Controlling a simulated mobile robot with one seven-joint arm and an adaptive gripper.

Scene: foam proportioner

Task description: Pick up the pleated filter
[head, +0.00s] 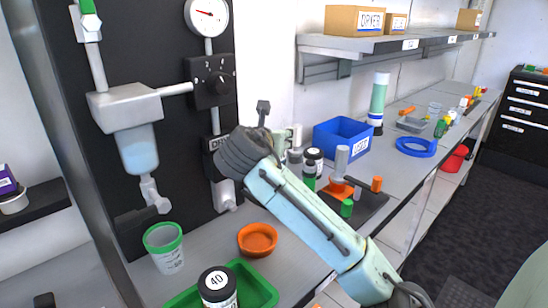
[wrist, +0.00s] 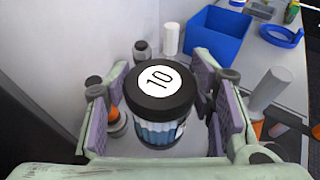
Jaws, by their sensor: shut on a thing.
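The pleated filter (wrist: 158,132) fills the middle of the wrist view. It has a black cap with a white disc marked "10" and a blue-and-white body below. My gripper (wrist: 163,100) is shut on it, with purple pads on its left and right sides. The filter looks upright; whether its base touches the bench is hidden. In the head view my gripper (head: 290,137) is over the bench by the dark panel, mostly hidden by my arm. Another black-capped canister (head: 217,287), marked "40", stands in the green tray (head: 262,283) at the front.
A blue bin (head: 342,138) stands right of my gripper, with a dark mat (head: 362,205) holding small parts nearer. The dark panel (head: 75,95) with gauge and piping rises at left. An orange dish (head: 257,239) and green-rimmed cup (head: 165,256) stand in front. A shelf (head: 390,42) hangs above.

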